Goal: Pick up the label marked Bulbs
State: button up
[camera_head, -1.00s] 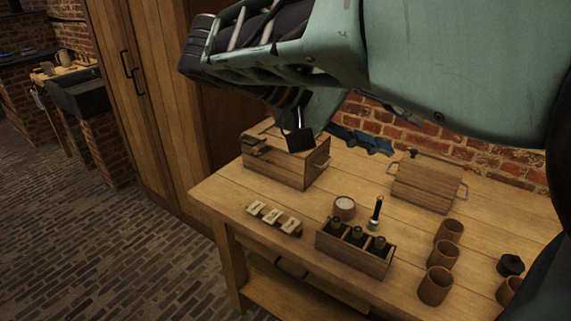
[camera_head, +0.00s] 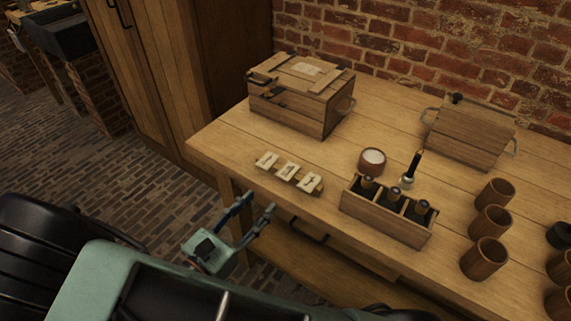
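Three small pale labels stand in a row on a wooden holder near the table's front left edge: a left one (camera_head: 266,160), a middle one (camera_head: 287,171) and a right one (camera_head: 310,183). Each has a dark mark too small to read, so I cannot tell which says Bulbs. My gripper (camera_head: 260,200) is below and left of the labels in the picture, by the table's front edge. Its two fingers are apart with nothing between them. It touches no label.
A wooden box (camera_head: 290,100) stands behind the labels. To their right are a white-topped jar (camera_head: 372,161), a divided wooden tray (camera_head: 385,216) holding dark bottles, a brush-like tool (camera_head: 413,166), several wooden cups (camera_head: 490,222) and a handled box (camera_head: 468,135).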

aim_at(276, 191)
jog(key=x, duration=0.8)
jog(key=shift+w+d+b, duration=0.1)
jog(key=shift+w+b, duration=0.2)
jog(key=shift+w, duration=0.05)
jog(key=c, duration=0.5)
